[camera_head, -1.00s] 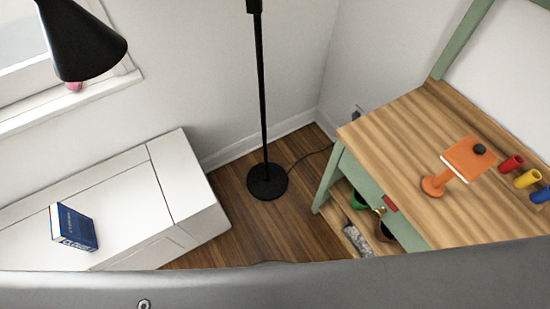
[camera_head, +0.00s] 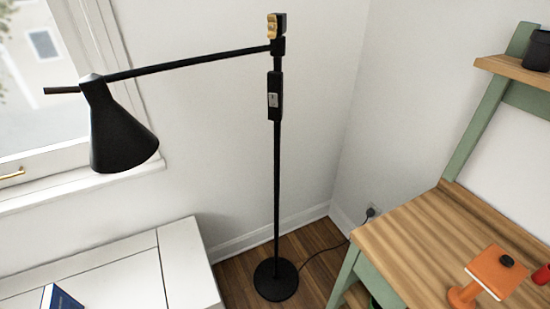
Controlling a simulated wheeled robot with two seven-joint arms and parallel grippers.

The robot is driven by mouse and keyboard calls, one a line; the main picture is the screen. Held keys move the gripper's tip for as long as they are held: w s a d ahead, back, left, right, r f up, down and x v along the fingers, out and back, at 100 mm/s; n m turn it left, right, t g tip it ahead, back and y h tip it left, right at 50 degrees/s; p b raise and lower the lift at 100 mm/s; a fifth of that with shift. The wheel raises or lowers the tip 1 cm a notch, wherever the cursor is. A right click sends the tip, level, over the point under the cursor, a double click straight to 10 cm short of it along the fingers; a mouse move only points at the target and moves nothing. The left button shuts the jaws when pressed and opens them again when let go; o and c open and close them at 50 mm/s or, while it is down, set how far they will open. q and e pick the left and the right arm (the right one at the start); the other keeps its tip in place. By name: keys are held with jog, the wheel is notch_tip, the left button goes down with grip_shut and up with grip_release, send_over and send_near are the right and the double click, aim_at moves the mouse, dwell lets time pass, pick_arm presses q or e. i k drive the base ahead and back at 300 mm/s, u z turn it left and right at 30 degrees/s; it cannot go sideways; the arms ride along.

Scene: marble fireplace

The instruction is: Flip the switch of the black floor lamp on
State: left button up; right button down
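The black floor lamp (camera_head: 277,170) stands upright in the corner, its round base on the wooden floor. A black box with a small grey switch (camera_head: 273,100) sits on the upper part of its pole. A gold-coloured piece (camera_head: 272,27) is at the pole's top. A thin arm reaches left to a black cone shade (camera_head: 118,130) that points down. I cannot tell the switch's position, and no glow shows at the shade. Neither of my grippers is in view.
A white cabinet (camera_head: 190,260) with a blue book (camera_head: 60,299) stands at left below the window. A wooden desk (camera_head: 415,235) with a green frame and an orange stand (camera_head: 490,275) is at right. A cord runs from the lamp base to a wall outlet (camera_head: 370,212). Floor shows between cabinet and desk.

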aim_at(273, 97)
jog(key=u, duration=0.3)
jog(key=k, duration=0.25)
jog(key=z, duration=1.2)
jog(key=i, duration=0.5)
jog(key=z, duration=0.05)
